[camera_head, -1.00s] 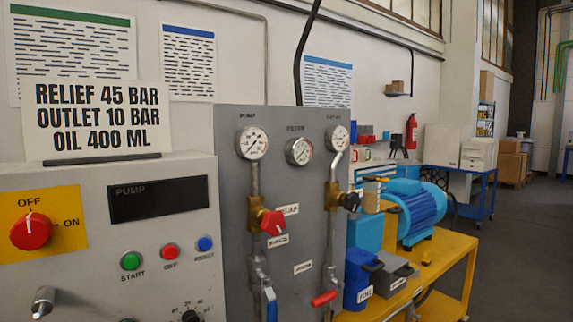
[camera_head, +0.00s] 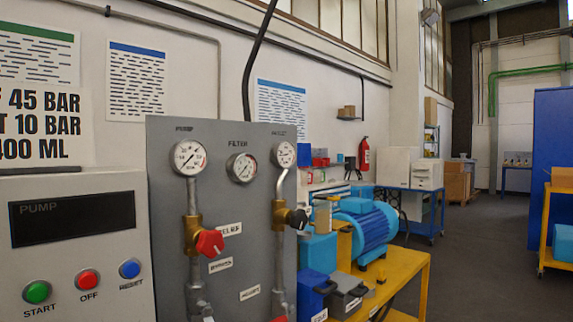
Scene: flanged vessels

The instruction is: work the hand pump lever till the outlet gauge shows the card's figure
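The grey panel (camera_head: 225,135) carries three gauges. The pump gauge (camera_head: 189,157) is on the left, the filter gauge (camera_head: 242,167) in the middle. The outlet gauge (camera_head: 284,154) is on the right, its label hard to read; its needle is too small to read. The card (camera_head: 50,135) is cut off at the left edge; "45 BAR", "10 BAR" and "400 ML" show. A red relief knob (camera_head: 209,243) and a black knob (camera_head: 297,219) sit on the pipes. No hand pump lever can be made out. Neither gripper is in view.
A control box (camera_head: 75,190) with a dark pump display (camera_head: 72,218) stands at the left. A yellow bench (camera_head: 405,275) holds a blue motor (camera_head: 365,230) and boxes. A blue cart (camera_head: 425,222) stands behind. Open floor (camera_head: 480,260) lies to the right.

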